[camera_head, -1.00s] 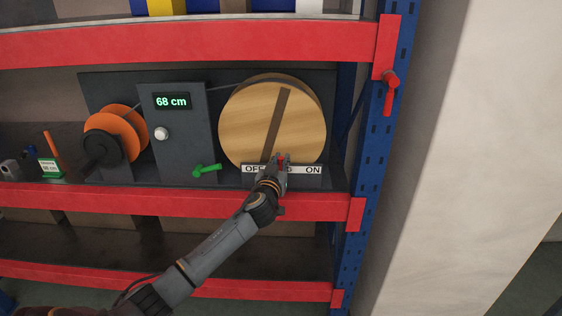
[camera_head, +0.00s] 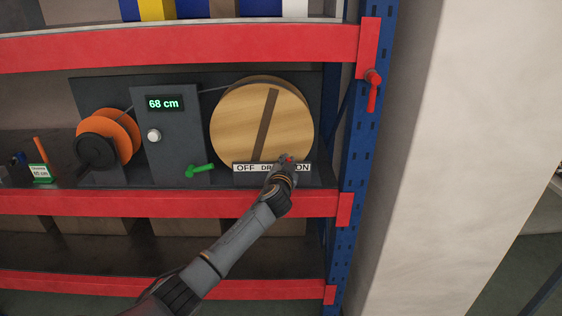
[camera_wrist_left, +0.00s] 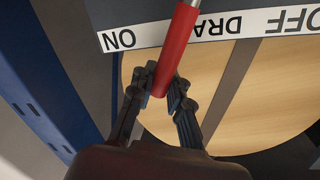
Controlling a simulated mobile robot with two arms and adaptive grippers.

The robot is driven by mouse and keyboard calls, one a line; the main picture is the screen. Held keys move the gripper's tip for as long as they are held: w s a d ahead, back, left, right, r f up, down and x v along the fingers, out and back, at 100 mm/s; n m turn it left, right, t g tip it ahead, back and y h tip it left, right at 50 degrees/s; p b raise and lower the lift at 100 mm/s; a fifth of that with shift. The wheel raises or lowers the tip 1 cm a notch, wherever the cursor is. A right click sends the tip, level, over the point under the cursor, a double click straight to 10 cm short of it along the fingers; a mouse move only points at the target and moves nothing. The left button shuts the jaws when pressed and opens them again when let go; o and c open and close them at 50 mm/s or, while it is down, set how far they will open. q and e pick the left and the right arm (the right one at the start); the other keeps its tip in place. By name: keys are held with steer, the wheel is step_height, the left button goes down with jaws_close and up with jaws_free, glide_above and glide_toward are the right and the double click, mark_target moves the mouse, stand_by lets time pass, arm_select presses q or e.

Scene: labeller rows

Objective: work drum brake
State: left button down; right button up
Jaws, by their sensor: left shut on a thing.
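The drum brake lever is a red bar (camera_wrist_left: 178,45) that crosses the white label strip in the left wrist view. It lies between the words ON and DRAG and hides the end of DRAG. My left gripper (camera_wrist_left: 162,88) is shut on this lever, with a finger on each side. In the head view my left gripper (camera_head: 288,163) is at the right part of the OFF, DRAG, ON strip (camera_head: 245,168) and hides most of the lever. The wooden drum (camera_head: 290,120) with a dark diagonal band stands just above. My right gripper is not in view.
Left of the drum are a grey panel with a 68 cm display (camera_head: 164,103), a white knob (camera_head: 154,136), a green lever (camera_head: 200,170) and an orange reel (camera_head: 121,130). A red shelf beam (camera_head: 120,203) runs below. A blue upright (camera_head: 361,140) stands at right.

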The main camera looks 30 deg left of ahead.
arm_select(q)
steer(key=shift+w+d+f+m, duration=0.25)
steer(key=shift+d+f+m, duration=0.25)
steer(key=shift+f, duration=0.1)
steer(key=c, duration=1.3)
jaws_free()
steer(key=shift+s, duration=0.1)
steer(key=shift+c, duration=0.2)
steer(key=shift+o, duration=0.3)
steer(key=shift+r, duration=0.25)
steer(key=v, duration=1.2)
steer(key=shift+d, duration=0.15)
